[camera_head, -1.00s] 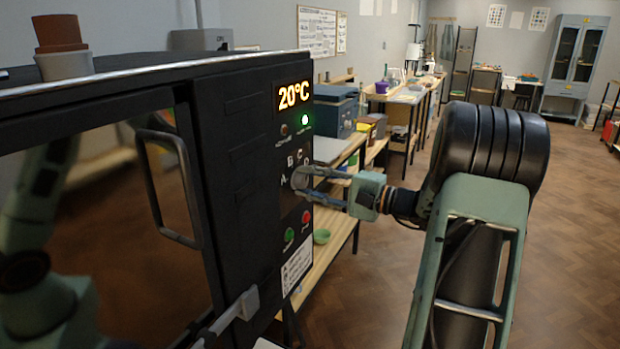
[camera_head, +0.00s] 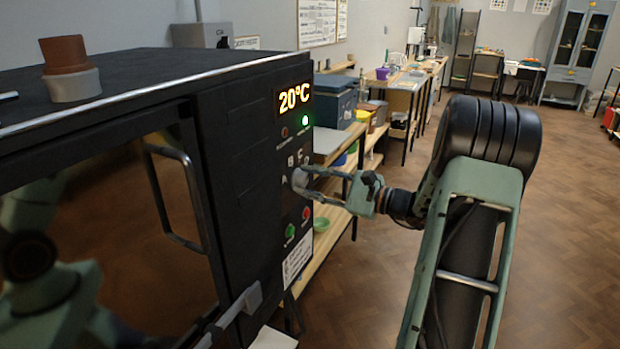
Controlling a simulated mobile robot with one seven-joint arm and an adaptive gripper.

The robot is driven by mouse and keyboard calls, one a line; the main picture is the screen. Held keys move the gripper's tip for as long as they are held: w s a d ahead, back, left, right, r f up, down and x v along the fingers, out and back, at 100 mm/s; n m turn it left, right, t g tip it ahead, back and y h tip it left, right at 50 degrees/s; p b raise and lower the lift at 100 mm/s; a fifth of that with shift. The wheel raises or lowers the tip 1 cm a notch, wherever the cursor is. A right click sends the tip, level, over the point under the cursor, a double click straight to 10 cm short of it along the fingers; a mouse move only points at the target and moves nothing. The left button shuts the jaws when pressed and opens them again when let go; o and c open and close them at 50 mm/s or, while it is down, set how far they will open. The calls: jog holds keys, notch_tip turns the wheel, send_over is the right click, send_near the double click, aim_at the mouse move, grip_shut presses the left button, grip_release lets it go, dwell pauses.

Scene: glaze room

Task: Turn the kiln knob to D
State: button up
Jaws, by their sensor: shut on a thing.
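The black kiln (camera_head: 245,150) stands at the left, with its control panel facing right. The panel has a round knob (camera_head: 299,179) ringed by letters; A, B and C can be made out, and D is not clearly readable. My gripper (camera_head: 308,181) reaches in from the right and is shut on the knob, one finger above and one below. The fingers partly cover the knob, and I cannot tell which letter it points to. The display (camera_head: 294,97) above reads 20°C.
A green lamp (camera_head: 305,120) is lit under the display. Green (camera_head: 290,231) and red (camera_head: 306,213) buttons sit below the knob. The kiln's door handle (camera_head: 178,195) juts out at the left. A wooden bench (camera_head: 335,228) with boxes stands behind the kiln. Floor at the right is clear.

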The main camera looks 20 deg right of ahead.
jog(key=shift+w+a+r, duration=0.2)
jog(key=shift+r, duration=0.1)
jog(key=o, duration=1)
jog(key=shift+o, duration=0.8)
jog(key=shift+a+f, duration=0.1)
jog(key=shift+f, duration=0.05)
jog(key=shift+f, duration=0.1)
jog(key=shift+s+d, duration=0.2)
jog(key=shift+d, duration=0.15)
jog(key=v, duration=1.1)
jog(key=shift+s, duration=0.2)
jog(key=shift+d, duration=0.1)
